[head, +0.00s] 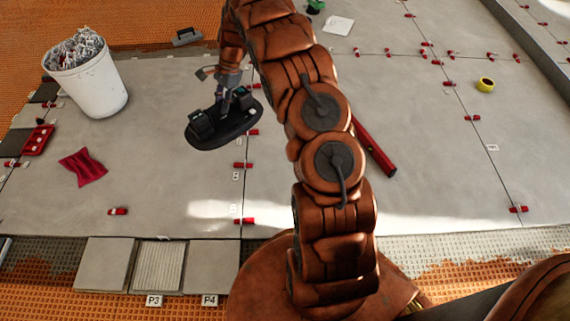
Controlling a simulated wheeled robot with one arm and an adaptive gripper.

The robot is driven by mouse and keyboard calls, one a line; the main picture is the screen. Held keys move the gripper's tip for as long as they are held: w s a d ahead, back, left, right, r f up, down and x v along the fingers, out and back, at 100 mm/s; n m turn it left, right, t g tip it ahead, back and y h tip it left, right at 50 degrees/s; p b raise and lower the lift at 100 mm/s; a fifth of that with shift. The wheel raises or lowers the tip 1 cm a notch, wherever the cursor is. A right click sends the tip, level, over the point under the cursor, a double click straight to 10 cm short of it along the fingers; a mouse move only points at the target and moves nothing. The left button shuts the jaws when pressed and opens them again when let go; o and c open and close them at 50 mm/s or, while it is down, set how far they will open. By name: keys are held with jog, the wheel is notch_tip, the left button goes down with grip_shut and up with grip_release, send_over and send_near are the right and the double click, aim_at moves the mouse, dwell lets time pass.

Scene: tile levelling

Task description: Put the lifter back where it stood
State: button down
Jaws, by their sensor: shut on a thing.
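The lifter is a black oval pad with two raised blocks (224,125), left of centre in the head view. My gripper (236,97) is shut on the lifter from above, between the blocks. My fingers partly hide its middle. The lifter is over the large grey tiles (170,110), near a joint marked by red clips. I cannot tell whether its underside touches the tile or hangs just above it.
A white bucket (95,90), a red cloth (83,167) and a red tray (38,140) stand to the left. A red bar (374,147) lies right of my arm. Yellow tape (486,84) lies farther right. Small tiles (105,264) line the front edge, with labels P3 (154,301) and P4 (209,301).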

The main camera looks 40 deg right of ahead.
jog(key=s+d+f+m+t+b, duration=0.1)
jog(key=s+d+f+m+b, duration=0.2)
jog(key=f, duration=0.8)
jog(key=s+d+f+m+t+b, duration=0.1)
jog(key=s+d+f+m+b, duration=0.1)
jog(key=s+d+f, duration=0.4)
jog(key=s+d+f+m+t+h+b, duration=0.1)
jog(key=s+d+f+m+b, duration=0.2)
jog(key=f, duration=1.3)
jog(key=shift+s+d+f+m+b, duration=0.25)
jog(key=shift+s+d+b, duration=0.45)
jog(key=shift+s, duration=0.9)
jog(key=shift+d+r+p, duration=0.1)
jog(key=shift+r+p, duration=0.05)
jog(key=shift+p, duration=0.8)
jog(key=shift+p, duration=0.35)
jog(key=shift+f+p, duration=0.4)
jog(key=shift+f, duration=0.35)
jog(key=c, duration=0.9)
grip_release()
